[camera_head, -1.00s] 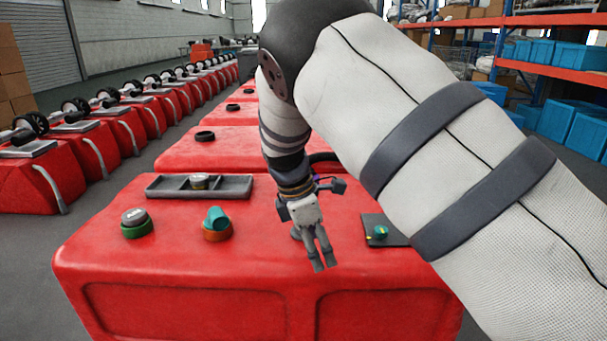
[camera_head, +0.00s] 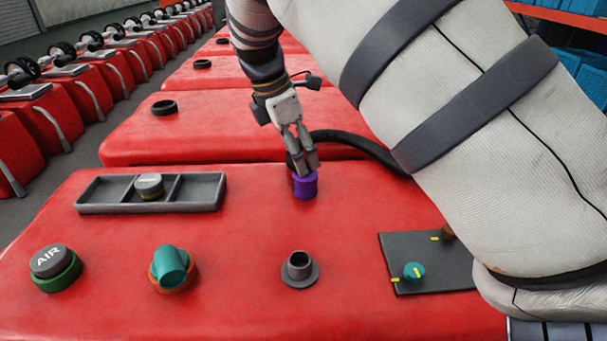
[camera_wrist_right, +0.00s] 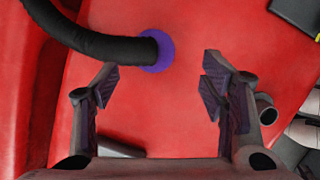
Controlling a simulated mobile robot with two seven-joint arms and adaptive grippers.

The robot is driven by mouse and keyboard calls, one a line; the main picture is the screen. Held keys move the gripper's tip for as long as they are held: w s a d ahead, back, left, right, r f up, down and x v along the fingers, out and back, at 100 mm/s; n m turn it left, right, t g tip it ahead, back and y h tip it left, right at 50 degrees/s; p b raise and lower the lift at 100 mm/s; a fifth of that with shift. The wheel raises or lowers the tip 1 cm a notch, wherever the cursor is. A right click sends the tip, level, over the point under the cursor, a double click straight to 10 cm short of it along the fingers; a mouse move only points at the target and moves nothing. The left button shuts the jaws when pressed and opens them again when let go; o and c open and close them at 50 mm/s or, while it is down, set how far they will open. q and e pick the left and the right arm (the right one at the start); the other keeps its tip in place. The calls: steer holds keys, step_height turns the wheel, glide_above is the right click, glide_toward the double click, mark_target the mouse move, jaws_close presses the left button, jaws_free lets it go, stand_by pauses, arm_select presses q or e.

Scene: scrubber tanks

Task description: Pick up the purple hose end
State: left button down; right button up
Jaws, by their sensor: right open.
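The purple hose end (camera_head: 305,186) is a short purple collar on a black hose (camera_head: 352,139). It rests on or just above the red tank top (camera_head: 250,235), behind the grey port. My right gripper (camera_head: 306,170) appears right at the hose end in the head view. In the right wrist view the purple collar (camera_wrist_right: 158,50) lies ahead of the open fingers (camera_wrist_right: 160,85), between their lines and nearer the left finger. The fingers are apart and hold nothing. My left gripper is not in view.
A grey port (camera_head: 299,270) stands in front. A divided grey tray (camera_head: 98,194) holds a grey cap. An AIR cap (camera_head: 50,262) and a teal elbow fitting (camera_head: 171,267) are at left. A dark plate (camera_head: 432,277) with a teal knob lies at right.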

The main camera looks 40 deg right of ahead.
mark_target(305, 178)
steer(key=x, duration=0.8)
steer(key=shift+w+d+f+b, duration=0.2)
steer(key=shift+w+f+b, duration=0.1)
steer(key=shift+w, duration=0.1)
steer(key=shift+c, duration=0.6)
steer(key=c, duration=1.1)
